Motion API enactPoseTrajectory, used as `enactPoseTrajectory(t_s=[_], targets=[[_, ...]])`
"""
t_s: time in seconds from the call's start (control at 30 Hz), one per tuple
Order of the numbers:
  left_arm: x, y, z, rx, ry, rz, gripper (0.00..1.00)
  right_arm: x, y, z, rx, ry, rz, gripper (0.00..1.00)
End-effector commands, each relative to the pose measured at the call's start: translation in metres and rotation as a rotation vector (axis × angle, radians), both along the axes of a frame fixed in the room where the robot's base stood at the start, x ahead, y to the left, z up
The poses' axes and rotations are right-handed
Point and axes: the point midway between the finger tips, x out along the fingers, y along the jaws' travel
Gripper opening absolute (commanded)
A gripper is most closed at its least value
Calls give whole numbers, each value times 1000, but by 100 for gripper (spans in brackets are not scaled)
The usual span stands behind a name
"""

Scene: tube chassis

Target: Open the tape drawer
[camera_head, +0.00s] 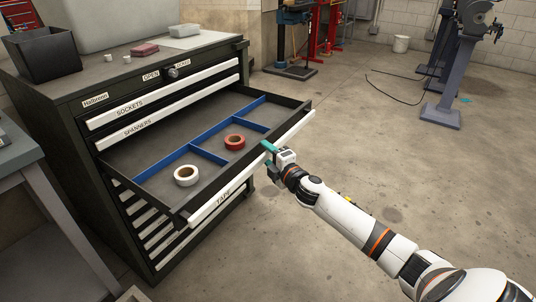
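The tape drawer (218,196), labelled TAPE on its white front strip, is pulled far out of the dark tool cabinet (150,255). Blue dividers (211,154) split its inside. A white tape roll (186,176) and a red tape roll (234,142) lie in it. My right gripper (270,158) is at the right half of the drawer's front strip. One teal finger is above the strip and the other below it. Whether the fingers press on the strip or stand a little apart from it cannot be told. My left gripper is not in view.
The SOCKETS (165,92) and SPANNERS (170,112) drawers above are shut. A black bin (43,54) and a grey box (125,22) stand on the cabinet top. A workbench (15,155) is at the left edge. The floor to the right is mostly clear.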

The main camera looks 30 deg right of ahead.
Motion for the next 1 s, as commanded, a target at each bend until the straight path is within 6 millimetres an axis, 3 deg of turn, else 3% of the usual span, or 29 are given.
enactPoseTrajectory(t_s=[0.37, 1.0], targets=[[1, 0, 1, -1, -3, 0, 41, -6, 0, 0, 0, 1, 0, 47], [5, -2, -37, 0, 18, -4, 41, -109, 1, 0, 1, 1, 1, 47]])
